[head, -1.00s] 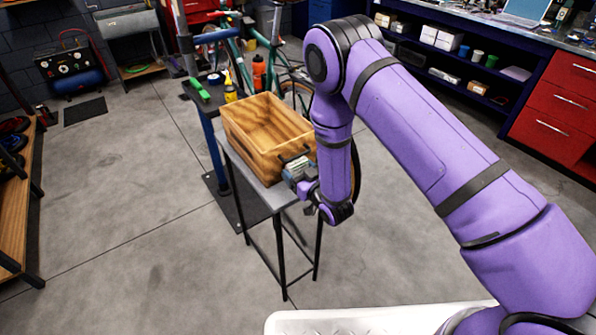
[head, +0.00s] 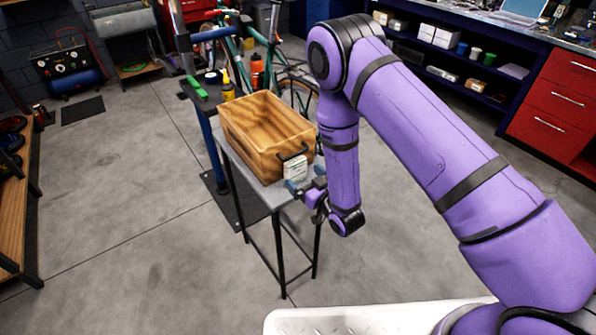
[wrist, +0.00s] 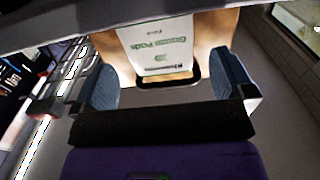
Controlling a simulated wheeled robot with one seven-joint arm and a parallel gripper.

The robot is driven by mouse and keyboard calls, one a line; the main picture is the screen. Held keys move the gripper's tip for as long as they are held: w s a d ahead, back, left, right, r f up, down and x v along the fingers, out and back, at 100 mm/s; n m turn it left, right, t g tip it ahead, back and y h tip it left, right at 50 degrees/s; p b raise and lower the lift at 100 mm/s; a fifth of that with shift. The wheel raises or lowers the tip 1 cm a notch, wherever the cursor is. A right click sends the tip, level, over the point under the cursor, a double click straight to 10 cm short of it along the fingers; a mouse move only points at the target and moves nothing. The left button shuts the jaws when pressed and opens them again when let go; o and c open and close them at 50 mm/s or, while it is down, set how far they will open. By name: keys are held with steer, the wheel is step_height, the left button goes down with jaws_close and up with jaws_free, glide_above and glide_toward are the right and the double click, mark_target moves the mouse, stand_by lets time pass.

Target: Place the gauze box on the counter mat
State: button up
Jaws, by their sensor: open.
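The gauze box (head: 296,168), white with green print, is upright at the near right end of the wooden crate (head: 238,142), by a black handle. It also shows in the wrist view (wrist: 158,48), ahead of my gripper, its print facing the camera. My gripper (head: 306,181) is open, just to the lower right of the box and apart from it. In the wrist view its two blue finger pads (wrist: 167,78) stand wide with nothing held between them. I cannot make out the counter mat.
The crate fills most of a small grey-topped stand (head: 235,160) with thin black legs. A bicycle (head: 288,72), a yellow bottle (head: 228,88) and an orange bottle (head: 257,72) are behind. A blue counter with shelves (head: 440,62) and red drawers (head: 560,100) is at the right.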

steer(key=v, duration=0.7)
steer(key=shift+s+d+r, duration=0.1)
